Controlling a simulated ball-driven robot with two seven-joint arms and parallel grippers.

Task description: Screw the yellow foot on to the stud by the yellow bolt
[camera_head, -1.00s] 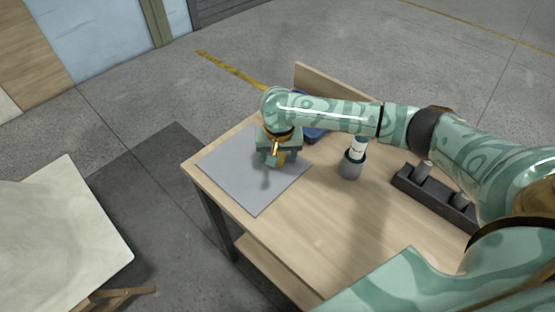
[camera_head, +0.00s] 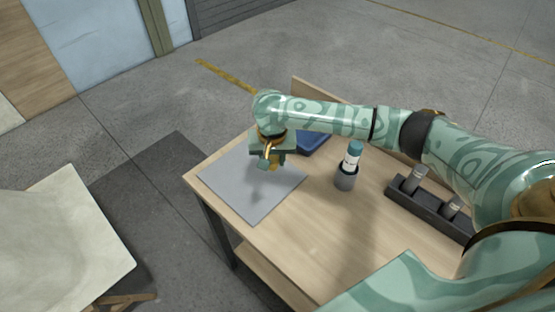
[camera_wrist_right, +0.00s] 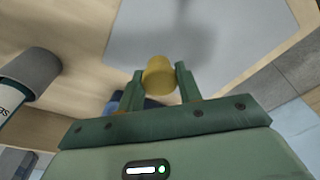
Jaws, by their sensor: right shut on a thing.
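My right gripper (camera_head: 268,162) is over the far part of the grey mat on the table. In the right wrist view its two fingers (camera_wrist_right: 160,82) are shut on a short yellow cylinder (camera_wrist_right: 159,74), which looks like the yellow foot. In the head view only a little yellow (camera_head: 274,166) shows between the fingers. The foot appears held above the mat, with a shadow on the mat. I cannot make out the stud or the yellow bolt in either view. My left gripper is not in view.
The grey mat (camera_head: 245,198) lies on the wooden table (camera_head: 330,225). A blue tray (camera_head: 313,141) is behind the gripper. A bottle (camera_head: 353,154) stands in a grey cup (camera_head: 345,178). A dark rack (camera_head: 428,208) holds cylinders at right. A pale slab-like shell (camera_head: 65,235) is at left, across a floor gap.

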